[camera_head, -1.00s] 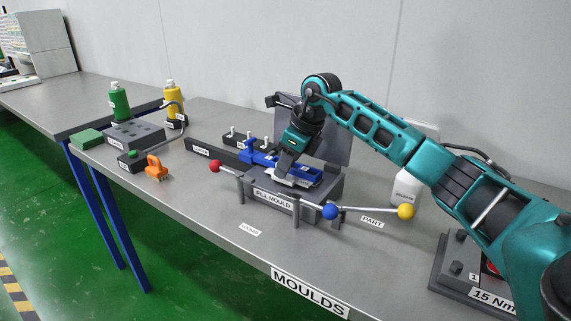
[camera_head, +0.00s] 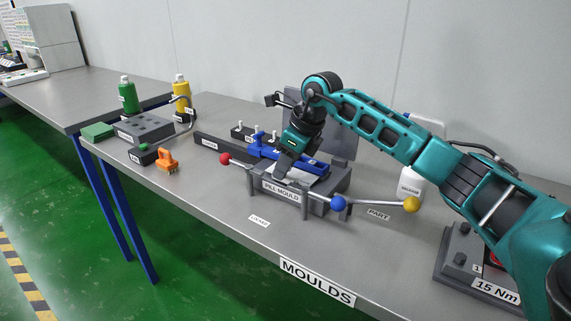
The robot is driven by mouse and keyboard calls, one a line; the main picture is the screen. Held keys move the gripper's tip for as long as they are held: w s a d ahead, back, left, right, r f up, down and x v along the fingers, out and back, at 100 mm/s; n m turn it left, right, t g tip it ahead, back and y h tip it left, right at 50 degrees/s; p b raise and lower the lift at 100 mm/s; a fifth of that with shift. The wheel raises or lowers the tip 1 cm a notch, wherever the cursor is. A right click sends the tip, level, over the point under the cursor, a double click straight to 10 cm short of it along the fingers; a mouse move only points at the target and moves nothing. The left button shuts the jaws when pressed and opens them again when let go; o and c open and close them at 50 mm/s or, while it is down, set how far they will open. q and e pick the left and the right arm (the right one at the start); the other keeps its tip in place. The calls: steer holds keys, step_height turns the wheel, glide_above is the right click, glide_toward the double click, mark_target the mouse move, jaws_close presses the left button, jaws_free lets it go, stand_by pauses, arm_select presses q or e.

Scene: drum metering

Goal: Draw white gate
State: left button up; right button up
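The grey mould labelled PILL MOULD (camera_head: 281,191) stands on the bench, with a blue slide (camera_head: 264,147) and a pale, whitish piece (camera_head: 308,178) on its top. My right gripper (camera_head: 283,172) points down over the mould's top, at or close to the pale piece. The arm comes in from the right. Its fingertips are small and partly hidden, so I cannot tell whether they are open or shut, or touching the piece. My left gripper is out of view.
A green bottle (camera_head: 128,96), a yellow bottle (camera_head: 181,93), a grey block with holes (camera_head: 143,129) and an orange clamp-like item (camera_head: 168,161) stand left. A white bottle (camera_head: 410,184) and the 15 Nm fixture (camera_head: 462,253) are right. The front bench edge is clear.

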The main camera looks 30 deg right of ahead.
steer(key=v, duration=1.3)
steer(key=shift+p, duration=0.4)
steer(key=shift+f, duration=0.1)
steer(key=shift+s, duration=0.15)
